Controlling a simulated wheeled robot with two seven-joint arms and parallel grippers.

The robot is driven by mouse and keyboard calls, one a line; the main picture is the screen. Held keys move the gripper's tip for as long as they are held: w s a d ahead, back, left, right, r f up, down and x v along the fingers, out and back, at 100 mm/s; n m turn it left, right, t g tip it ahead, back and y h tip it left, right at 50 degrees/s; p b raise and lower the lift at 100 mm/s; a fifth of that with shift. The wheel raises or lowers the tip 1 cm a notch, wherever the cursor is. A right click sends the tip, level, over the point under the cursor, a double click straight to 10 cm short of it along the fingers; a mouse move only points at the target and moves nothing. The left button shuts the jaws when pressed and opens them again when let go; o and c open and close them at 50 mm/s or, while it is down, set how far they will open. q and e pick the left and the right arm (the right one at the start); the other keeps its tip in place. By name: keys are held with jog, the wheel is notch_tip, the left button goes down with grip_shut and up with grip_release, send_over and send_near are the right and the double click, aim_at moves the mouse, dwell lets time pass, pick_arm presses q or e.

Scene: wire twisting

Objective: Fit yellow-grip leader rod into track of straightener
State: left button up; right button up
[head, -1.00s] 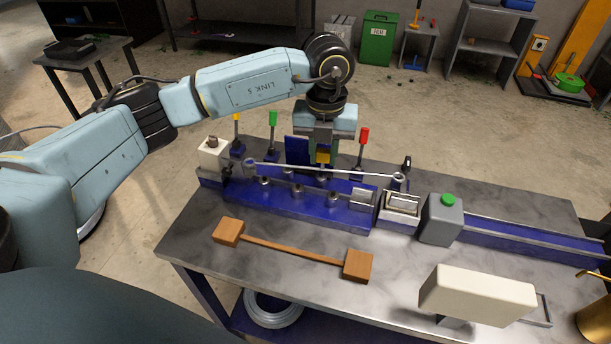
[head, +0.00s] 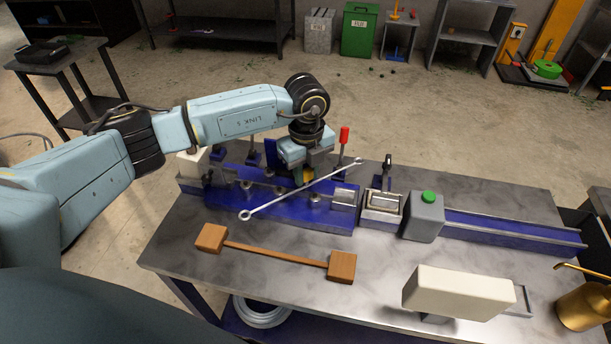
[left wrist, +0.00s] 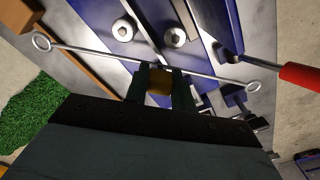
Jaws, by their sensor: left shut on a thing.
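The leader rod (head: 270,204) is a thin silver rod with a ring at each end and a yellow grip in its middle. My left gripper (head: 307,177) is shut on the yellow grip (left wrist: 159,84), holding the rod above the blue straightener (head: 290,222). In the head view the rod lies slantwise across the straightener, its near ring at lower left and its far ring at upper right. Several round rollers (left wrist: 174,38) of the straightener show beyond the rod in the left wrist view. My right gripper is not in view.
A red-handled lever (head: 344,136) stands close behind the rod's far end. A grey box with a green button (head: 425,222) is to the right. A wooden rack (head: 275,252) lies in front, and a cream block (head: 458,294) is at front right.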

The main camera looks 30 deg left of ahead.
aim_at(306, 170)
pick_arm(q)
jog(key=shift+f, duration=0.95)
jog(key=shift+f, duration=0.15)
jog(key=o, duration=1)
jog(key=shift+r, duration=0.25)
notch_tip(306, 170, up, 12)
jog(key=shift+f+b, duration=0.1)
jog(key=shift+b, duration=0.4)
